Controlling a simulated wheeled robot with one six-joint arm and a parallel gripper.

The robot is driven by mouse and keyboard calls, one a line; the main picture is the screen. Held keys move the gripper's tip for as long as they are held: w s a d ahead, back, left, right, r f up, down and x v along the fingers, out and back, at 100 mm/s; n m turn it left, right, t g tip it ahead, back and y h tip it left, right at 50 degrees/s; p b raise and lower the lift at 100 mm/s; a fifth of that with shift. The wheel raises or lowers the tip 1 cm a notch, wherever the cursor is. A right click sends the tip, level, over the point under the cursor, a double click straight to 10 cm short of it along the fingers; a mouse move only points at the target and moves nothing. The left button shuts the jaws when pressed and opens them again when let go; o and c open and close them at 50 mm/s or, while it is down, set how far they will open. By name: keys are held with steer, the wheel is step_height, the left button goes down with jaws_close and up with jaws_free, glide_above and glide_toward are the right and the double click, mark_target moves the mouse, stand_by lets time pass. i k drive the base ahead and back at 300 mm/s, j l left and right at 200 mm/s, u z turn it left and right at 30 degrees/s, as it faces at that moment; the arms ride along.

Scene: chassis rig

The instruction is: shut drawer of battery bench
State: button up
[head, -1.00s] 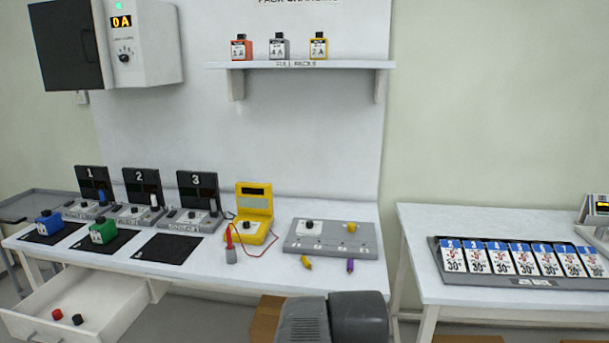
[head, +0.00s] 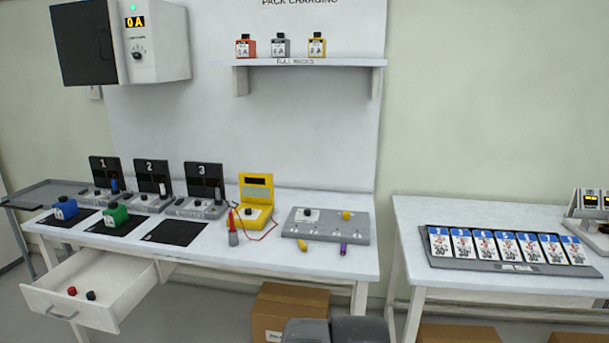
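The battery bench (head: 350,262) is a white table against the wall. Its drawer (head: 95,312) is pulled open at the bench's left front. A grey handle (head: 62,313) is on the drawer's front panel. A red cap-like piece (head: 72,291) and a black one (head: 91,296) lie inside. Two dark grey rounded parts at the bottom middle appear to be mine. The fingers of my gripper are not visible.
On the bench stand numbered chargers (head: 204,190), a blue pack (head: 65,208), a green pack (head: 116,216) and a yellow meter (head: 256,200). A cardboard box (head: 288,310) is under the bench. A second table (head: 440,210) stands right. Floor shows left of the drawer.

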mark_target(119, 280)
steer(key=l+u, duration=0.1)
steer(key=u, duration=1.6)
steer(key=i+u, duration=0.1)
steer(key=i, duration=0.35)
steer(key=i+l+u, duration=0.1)
steer(key=i, duration=0.4)
steer(key=i+l, duration=0.2)
steer(key=i, duration=0.25)
steer(key=i+l+u, duration=0.15)
steer(key=i, duration=0.35)
